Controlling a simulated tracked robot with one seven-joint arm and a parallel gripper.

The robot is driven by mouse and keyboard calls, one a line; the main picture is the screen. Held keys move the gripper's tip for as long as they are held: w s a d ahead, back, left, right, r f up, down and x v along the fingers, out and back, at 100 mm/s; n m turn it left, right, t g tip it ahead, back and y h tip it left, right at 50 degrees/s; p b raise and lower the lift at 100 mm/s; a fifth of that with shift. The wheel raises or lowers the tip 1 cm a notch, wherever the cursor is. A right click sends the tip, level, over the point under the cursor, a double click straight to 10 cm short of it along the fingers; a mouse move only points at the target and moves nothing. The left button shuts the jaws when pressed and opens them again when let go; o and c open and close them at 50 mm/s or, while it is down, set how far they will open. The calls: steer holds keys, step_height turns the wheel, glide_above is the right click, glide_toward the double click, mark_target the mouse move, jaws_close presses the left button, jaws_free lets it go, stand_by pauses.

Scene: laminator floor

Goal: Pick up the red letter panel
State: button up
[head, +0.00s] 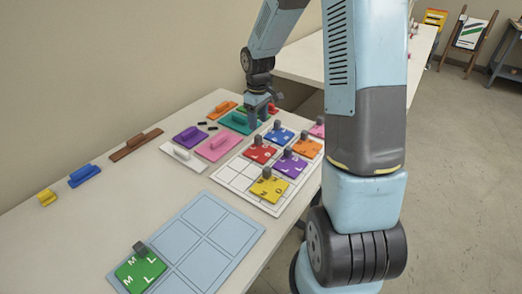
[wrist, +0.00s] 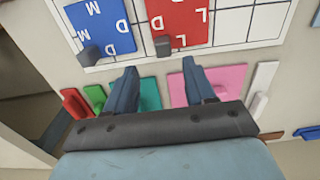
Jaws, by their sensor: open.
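The red letter panel (head: 260,153) lies flat on the white gridded board, with a dark grey knob near its edge. In the wrist view the panel (wrist: 182,20) is at the top, white letters on it, its upper part cut off by the frame. Its knob (wrist: 162,45) stands just beyond the fingertips, roughly in line with the space between them. My gripper (wrist: 158,66) is open and empty, its two fingers apart. In the head view my gripper (head: 262,108) is over the far part of the table, behind the red panel.
A blue letter panel (wrist: 105,24) lies beside the red one. Purple (head: 289,165), yellow (head: 269,189) and orange (head: 307,149) panels share the board. Pink (head: 219,146) and teal (head: 238,123) handled blocks lie near my gripper. A light blue gridded mat (head: 222,229) holds a green panel (head: 142,272).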

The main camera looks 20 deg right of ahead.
mark_target(258, 135)
steer(key=shift+s+a+f, duration=0.1)
steer(key=shift+f, duration=1.8)
steer(key=shift+s+f, duration=0.1)
steer(key=shift+f, duration=1.75)
jaws_close()
